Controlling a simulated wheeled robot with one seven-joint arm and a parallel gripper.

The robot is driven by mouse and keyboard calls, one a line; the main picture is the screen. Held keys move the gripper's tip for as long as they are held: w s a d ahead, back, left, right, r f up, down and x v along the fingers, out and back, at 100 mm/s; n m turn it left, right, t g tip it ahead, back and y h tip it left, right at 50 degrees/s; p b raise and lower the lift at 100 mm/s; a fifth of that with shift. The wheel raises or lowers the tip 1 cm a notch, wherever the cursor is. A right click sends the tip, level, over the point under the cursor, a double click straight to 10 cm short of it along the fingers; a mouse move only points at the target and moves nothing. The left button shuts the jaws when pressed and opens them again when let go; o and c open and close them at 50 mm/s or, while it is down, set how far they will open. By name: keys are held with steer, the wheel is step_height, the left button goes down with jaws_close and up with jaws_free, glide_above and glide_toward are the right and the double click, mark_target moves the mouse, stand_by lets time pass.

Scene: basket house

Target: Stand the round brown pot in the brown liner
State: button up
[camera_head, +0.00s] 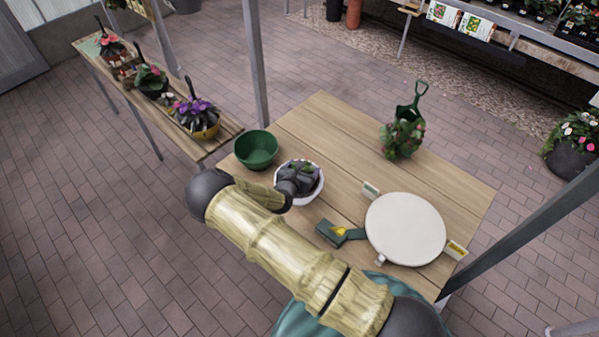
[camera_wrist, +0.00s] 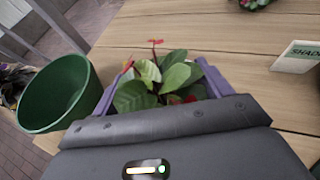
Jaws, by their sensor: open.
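I cannot make out a pot or a liner that is clearly brown in either view. My gripper (camera_head: 298,180) is over a round white-rimmed pot (camera_head: 317,196) on the wooden table, hiding much of its inside. In the wrist view my gripper (camera_wrist: 165,72) is open, its two purple-grey fingers on either side of a leafy plant (camera_wrist: 150,85) with red flowers. The pot below that plant is hidden there. A round green bowl-like pot (camera_head: 257,149) stands left of the white-rimmed pot; it also shows in the wrist view (camera_wrist: 57,95) and looks empty.
A white round disc (camera_head: 405,229) lies at the table's right, with small cards beside it. A green tool with a yellow part (camera_head: 338,233) lies left of it. A green holder with a plant (camera_head: 403,137) stands at the back. Metal posts rise beside the table (camera_head: 335,130).

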steer(key=shift+r, duration=0.45)
steer(key=shift+s+a+r, duration=0.15)
steer(key=shift+s+r, duration=0.05)
steer(key=b+v, duration=0.2)
steer(key=v, duration=0.8)
steer(key=shift+s+a+f+b, duration=0.1)
steer(key=shift+s+b, duration=0.15)
steer(key=shift+b, duration=0.1)
steer(key=shift+s+a+r, duration=0.1)
steer(key=shift+s+r, duration=0.2)
steer(key=shift+s, duration=0.15)
